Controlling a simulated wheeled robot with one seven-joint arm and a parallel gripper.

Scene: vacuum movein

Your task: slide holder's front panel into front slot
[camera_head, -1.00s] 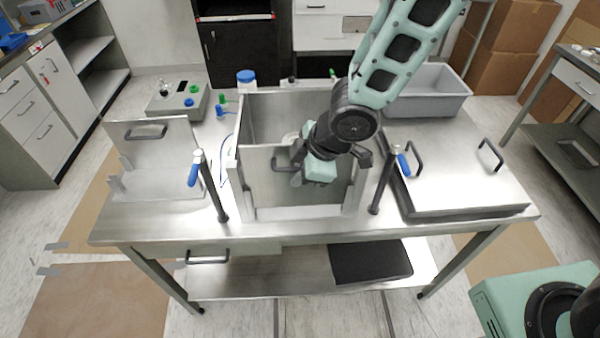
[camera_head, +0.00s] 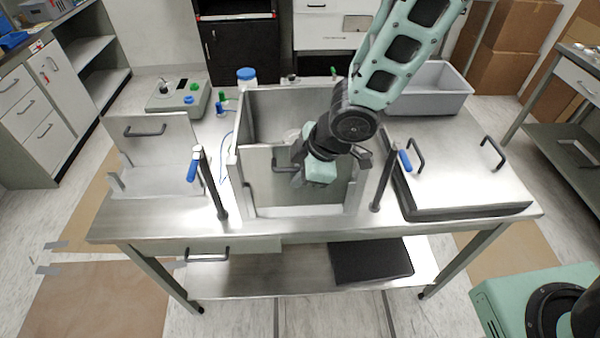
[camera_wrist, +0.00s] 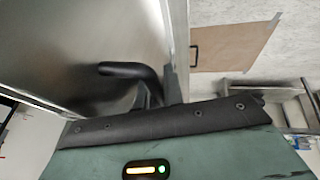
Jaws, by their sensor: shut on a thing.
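The metal front panel (camera_head: 262,188) stands upright at the front of the open metal box (camera_head: 262,108) on the table, between the front corner posts. Its lower edge is close to the low front sill; I cannot tell how deep it sits in the slot. My gripper (camera_head: 297,166) is shut on the panel's black handle (camera_head: 281,163), with the arm reaching down from the upper right. In the wrist view the handle (camera_wrist: 125,70) and panel (camera_wrist: 90,35) show beside my fingers. The holder (camera_head: 150,190), at left, carries another upright panel (camera_head: 150,150) with a black handle.
Blue-handled clamps (camera_head: 213,185) (camera_head: 384,185) stand at the box's front left and right. A flat lid with two handles (camera_head: 460,180) lies at right. A grey bin (camera_head: 430,95) is behind it. A control box (camera_head: 180,97) stands at back left.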

